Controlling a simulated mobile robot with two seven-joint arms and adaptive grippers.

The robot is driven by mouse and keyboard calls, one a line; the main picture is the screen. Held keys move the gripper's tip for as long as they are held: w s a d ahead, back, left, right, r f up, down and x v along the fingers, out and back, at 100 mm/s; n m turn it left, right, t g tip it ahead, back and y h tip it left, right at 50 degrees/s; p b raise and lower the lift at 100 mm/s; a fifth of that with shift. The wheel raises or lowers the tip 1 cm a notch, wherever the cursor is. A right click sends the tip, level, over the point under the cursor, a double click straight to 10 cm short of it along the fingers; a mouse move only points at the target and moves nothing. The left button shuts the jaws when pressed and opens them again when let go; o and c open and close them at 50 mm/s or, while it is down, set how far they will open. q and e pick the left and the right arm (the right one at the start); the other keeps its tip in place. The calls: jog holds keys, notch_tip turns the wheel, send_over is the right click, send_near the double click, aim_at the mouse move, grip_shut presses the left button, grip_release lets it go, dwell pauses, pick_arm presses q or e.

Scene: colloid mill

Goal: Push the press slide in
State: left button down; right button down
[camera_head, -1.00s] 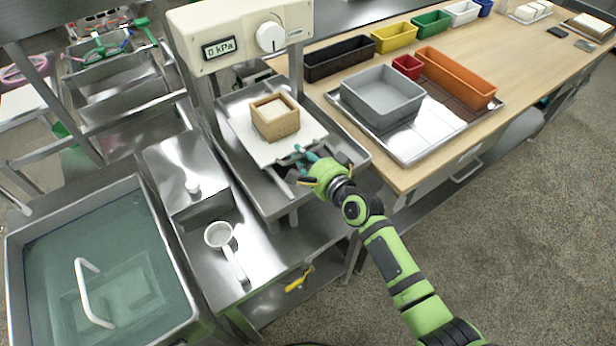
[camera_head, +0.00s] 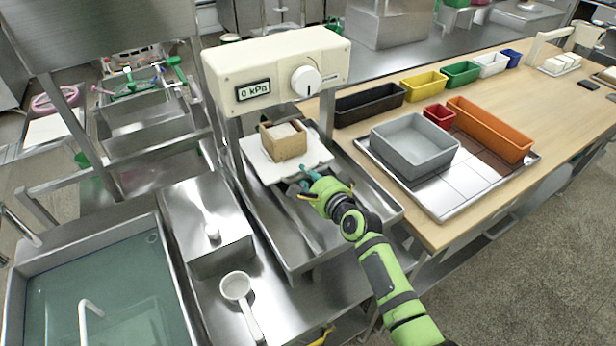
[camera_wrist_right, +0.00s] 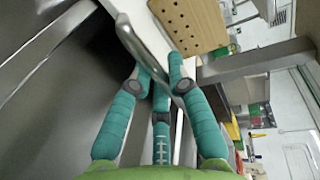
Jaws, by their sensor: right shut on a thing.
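The press slide (camera_head: 262,172) is a pale flat plate in the metal trough (camera_head: 282,236) of the press (camera_head: 275,72). A square wooden mould (camera_head: 289,148) with pale contents sits on it, close below and in front of the press head. My right gripper (camera_head: 307,178) is at the slide's front edge, shut on its handle. In the right wrist view, the teal fingers (camera_wrist_right: 160,85) close around a curved metal bar (camera_wrist_right: 146,42), with the perforated wooden mould (camera_wrist_right: 192,25) beyond. The fingers hide part of the handle. My left gripper is not in view.
The press display reads 0 kPa. A water basin (camera_head: 168,262) and white ladle (camera_head: 237,288) are at left. A wooden table (camera_head: 450,236) at right carries a grey tub (camera_head: 414,146) and coloured bins. The trough is bare in front of the slide.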

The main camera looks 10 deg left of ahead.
jog(key=shift+w+a+r, duration=0.1)
jog(key=shift+r, duration=0.2)
jog(key=c, duration=1.2)
grip_release()
jog(key=shift+o, duration=0.2)
jog(key=shift+w+a+f, duration=0.15)
jog(key=shift+w+f, duration=0.05)
jog(key=shift+f, duration=0.05)
jog(key=shift+s, duration=0.1)
jog(key=v, duration=1.2)
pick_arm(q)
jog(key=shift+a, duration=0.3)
